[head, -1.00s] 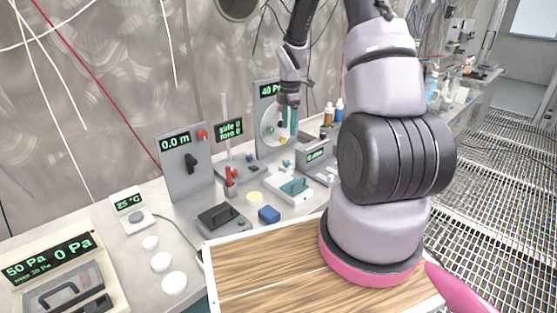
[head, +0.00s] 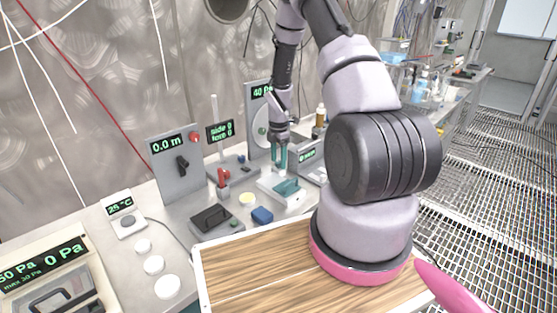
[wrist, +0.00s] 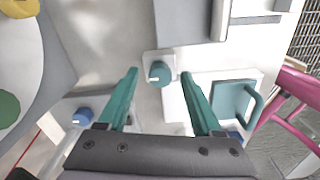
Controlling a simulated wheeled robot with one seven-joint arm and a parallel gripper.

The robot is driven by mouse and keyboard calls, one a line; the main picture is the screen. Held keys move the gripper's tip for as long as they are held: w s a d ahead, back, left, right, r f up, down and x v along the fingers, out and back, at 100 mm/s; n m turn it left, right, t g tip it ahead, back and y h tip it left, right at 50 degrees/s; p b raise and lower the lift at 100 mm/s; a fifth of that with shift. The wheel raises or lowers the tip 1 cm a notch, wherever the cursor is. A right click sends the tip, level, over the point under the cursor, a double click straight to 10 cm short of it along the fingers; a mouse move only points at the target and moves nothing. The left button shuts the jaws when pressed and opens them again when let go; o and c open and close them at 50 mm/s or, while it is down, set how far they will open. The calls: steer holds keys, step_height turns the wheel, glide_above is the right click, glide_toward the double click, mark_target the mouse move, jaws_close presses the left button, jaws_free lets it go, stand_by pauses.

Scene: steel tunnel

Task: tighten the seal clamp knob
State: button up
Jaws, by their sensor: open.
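My gripper (head: 281,160) is open, its two teal fingers pointing down over the back of a white box with a teal handled lid (head: 287,187). In the wrist view the fingers (wrist: 160,76) stand apart with a teal round knob (wrist: 160,72) between their tips in the picture. The knob has a white pointer mark and sits on a small pale block at the box's edge. I take it for the seal clamp knob. I see no contact, and I cannot tell how high the tips are above it. The teal lid handle (wrist: 250,105) lies right of the right finger.
A gauge panel reading 40 Pa (head: 259,115) stands behind my gripper. A blue knob (wrist: 82,115) is left of the left finger in the wrist view. A grey readout box (head: 309,156) stands close on the right. A wooden board (head: 250,270) lies in front.

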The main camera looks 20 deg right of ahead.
jaws_close()
